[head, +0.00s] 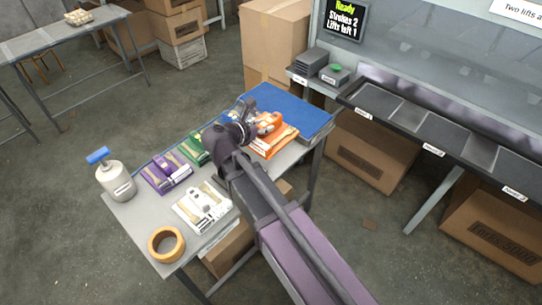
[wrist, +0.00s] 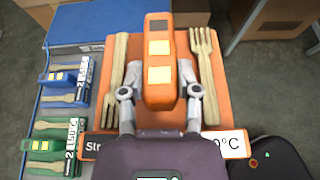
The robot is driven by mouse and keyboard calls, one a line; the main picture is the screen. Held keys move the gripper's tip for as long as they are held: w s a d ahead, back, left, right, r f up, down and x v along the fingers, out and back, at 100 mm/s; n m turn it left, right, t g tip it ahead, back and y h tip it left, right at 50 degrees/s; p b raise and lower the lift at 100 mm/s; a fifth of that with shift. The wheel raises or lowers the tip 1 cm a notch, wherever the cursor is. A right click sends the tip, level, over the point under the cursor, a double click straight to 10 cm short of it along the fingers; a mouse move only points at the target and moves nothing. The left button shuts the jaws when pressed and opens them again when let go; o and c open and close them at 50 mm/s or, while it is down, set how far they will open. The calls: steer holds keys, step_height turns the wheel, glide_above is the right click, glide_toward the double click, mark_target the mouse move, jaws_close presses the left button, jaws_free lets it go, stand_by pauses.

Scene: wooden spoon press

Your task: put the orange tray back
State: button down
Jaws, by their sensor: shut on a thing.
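The orange tray (head: 285,139) is at the blue-topped right end of the table, and I cannot tell whether it rests there or hangs just above. My gripper (wrist: 160,92) is shut on this handle, one finger on each side. In the head view my gripper (head: 262,125) partly hides the tray. A label across the tray's near edge is partly covered by my gripper.
Green (head: 194,150), purple (head: 166,175) and white (head: 203,203) trays stand left of my arm. A tape roll (head: 166,243) and a pump can (head: 115,181) are at the table's left end. A blue surface (head: 300,108) lies behind the orange tray. A dark bench (head: 440,135) stands right.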

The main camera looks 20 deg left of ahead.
steer(key=w+d+f+b, duration=0.4)
steer(key=d+f+b, duration=0.8)
steer(key=f+b, duration=0.2)
steer(key=shift+w+f, duration=0.15)
steer(key=shift+f, duration=0.45)
steer(key=shift+a, duration=0.1)
steer(key=w+a, duration=0.2)
steer(key=a, duration=0.2)
steer(key=w+a+f+b, duration=0.1)
steer(key=w+a, duration=0.1)
steer(key=a, duration=0.3)
steer(key=w+a, duration=0.3)
steer(key=a, duration=0.2)
steer(key=shift+w+f, duration=0.1)
steer(key=shift+f, duration=0.15)
steer(key=shift+b, duration=0.35)
steer(key=shift+f+b, duration=1.7)
steer(key=shift+f, duration=0.05)
steer(key=shift+f, duration=0.15)
